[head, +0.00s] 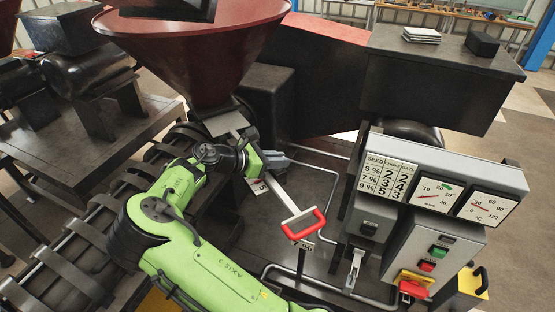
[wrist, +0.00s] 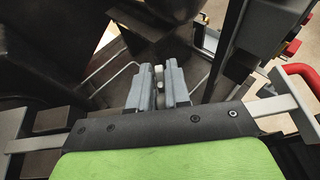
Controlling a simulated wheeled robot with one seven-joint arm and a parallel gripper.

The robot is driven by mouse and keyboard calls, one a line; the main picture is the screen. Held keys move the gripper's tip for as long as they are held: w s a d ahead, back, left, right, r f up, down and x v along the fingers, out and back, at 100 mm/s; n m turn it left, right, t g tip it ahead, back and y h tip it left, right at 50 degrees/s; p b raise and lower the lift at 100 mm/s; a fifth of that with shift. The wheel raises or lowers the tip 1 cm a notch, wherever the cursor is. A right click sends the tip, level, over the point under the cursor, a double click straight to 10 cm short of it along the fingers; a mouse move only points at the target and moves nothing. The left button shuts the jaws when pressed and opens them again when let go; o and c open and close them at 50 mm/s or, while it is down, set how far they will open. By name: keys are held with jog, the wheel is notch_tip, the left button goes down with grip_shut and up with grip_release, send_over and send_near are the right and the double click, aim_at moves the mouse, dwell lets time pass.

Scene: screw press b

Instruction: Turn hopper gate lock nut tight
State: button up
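The red hopper (head: 200,50) stands at the upper left in the head view. From beneath it, the pale gate bar (head: 287,198) slopes down right to its red handle (head: 305,226). The bar also crosses behind my gripper in the wrist view (wrist: 280,105). My gripper (head: 280,162) is beside the bar, below the hopper outlet. In the wrist view its two grey fingers (wrist: 157,82) stand side by side with a narrow gap. Small pale pieces show in that gap; I cannot tell whether they are the lock nut. I cannot make out the lock nut in the head view; my wrist may hide it.
A control box (head: 430,245) with buttons, two gauges and a seed table (head: 388,178) stands at the right. Grey pipes (head: 330,170) run around the bar. The ribbed press barrel (head: 70,265) lies at the left. Dark machine housing stands behind my gripper.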

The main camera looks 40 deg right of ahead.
grip_shut()
jog(key=m+g+y, duration=0.1)
jog(key=m+g, duration=0.2)
jog(key=g, duration=0.1)
jog(key=shift+m, duration=0.3)
jog(key=shift+m+g+y, duration=1.6)
jog(key=shift+m+g, duration=0.2)
jog(key=shift+m, duration=0.1)
jog(key=o, duration=0.6)
grip_release()
